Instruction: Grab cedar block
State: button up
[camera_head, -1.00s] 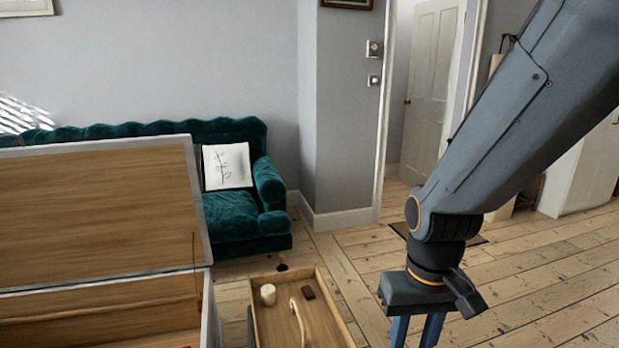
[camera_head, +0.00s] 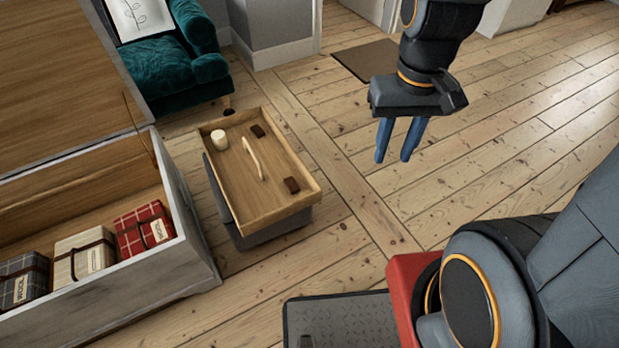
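My gripper (camera_head: 394,158) hangs in the air at the upper right, its two blue fingers pointing down with a gap between them and nothing held. To its left is a shallow wooden tray (camera_head: 236,187) on a dark grey base. Two small dark brown blocks lie in the tray: one near the far end (camera_head: 258,131) and one at the near right corner (camera_head: 291,185). Either may be the cedar block; I see no readable label on them. A white cylinder (camera_head: 219,139) and a pale curved bar (camera_head: 253,158) are also in the tray.
An open wooden chest (camera_head: 184,228) with folded plaid fabric bundles (camera_head: 144,229) stands left of the tray. A green sofa (camera_head: 163,66) is behind it. A dark mat (camera_head: 366,61) lies at the back. Floorboards between tray and gripper are clear.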

aim_at(293, 187)
jog(key=z, duration=0.95)
jog(key=i, duration=0.35)
jog(key=u, duration=1.75)
